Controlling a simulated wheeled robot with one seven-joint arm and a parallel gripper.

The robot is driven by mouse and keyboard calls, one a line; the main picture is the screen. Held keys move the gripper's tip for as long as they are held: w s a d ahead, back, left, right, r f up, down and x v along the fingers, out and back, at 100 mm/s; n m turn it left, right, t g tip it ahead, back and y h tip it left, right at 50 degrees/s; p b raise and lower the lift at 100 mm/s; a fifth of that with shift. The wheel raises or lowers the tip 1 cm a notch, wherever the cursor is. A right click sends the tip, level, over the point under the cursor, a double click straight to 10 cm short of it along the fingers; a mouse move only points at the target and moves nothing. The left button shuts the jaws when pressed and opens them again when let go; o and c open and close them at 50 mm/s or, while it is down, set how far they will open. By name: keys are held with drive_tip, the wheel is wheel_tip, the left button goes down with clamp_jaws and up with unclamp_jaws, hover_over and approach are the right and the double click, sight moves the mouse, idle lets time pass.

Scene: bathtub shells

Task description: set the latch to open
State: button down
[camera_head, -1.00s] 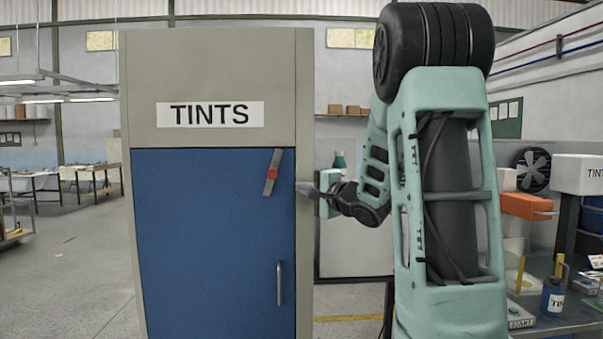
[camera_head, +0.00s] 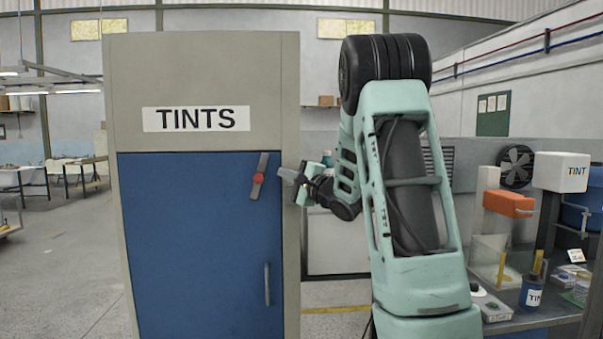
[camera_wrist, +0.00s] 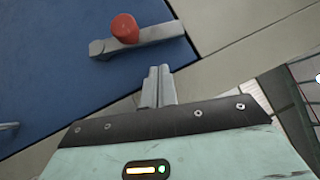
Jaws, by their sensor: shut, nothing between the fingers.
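The latch (camera_head: 259,176) is a grey bar with a red round hub, set on the upper right of the blue door (camera_head: 200,240) of the cabinet marked TINTS. In the head view it stands near upright, its top leaning slightly right. It also shows in the wrist view (camera_wrist: 150,36), where the red hub sits near the bar's left part. My gripper (camera_head: 283,173) is just right of the latch, in front of the cabinet's grey side frame. In the wrist view its fingers (camera_wrist: 159,86) are together and empty, close below the bar; I cannot tell whether they touch it.
A grey vertical handle (camera_head: 267,284) is on the door's lower right. The cabinet's grey frame (camera_head: 291,240) borders the door. A workbench (camera_head: 535,315) with a blue bottle (camera_head: 532,290) and an orange box (camera_head: 508,203) stands at right.

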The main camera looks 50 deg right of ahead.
sight(265, 167)
drive_tip(key=shift+w+a+r, duration=0.45)
drive_tip(key=shift+a, duration=0.15)
drive_tip(key=shift+w+a+p, duration=0.4)
drive_tip(key=shift+w+p, duration=0.05)
drive_tip(key=shift+w, duration=0.05)
drive_tip(key=shift+w+a+r+n+p, duration=0.35)
drive_tip(key=shift+r+p, duration=0.1)
drive_tip(key=shift+p, duration=0.25)
drive_tip(key=shift+w+a+r+p, duration=0.1)
drive_tip(key=shift+w+r+p, duration=0.1)
drive_tip(key=shift+p, duration=0.1)
drive_tip(key=shift+f+g+y, duration=0.15)
drive_tip(key=shift+g+y, duration=0.15)
drive_tip(key=shift+f, duration=0.1)
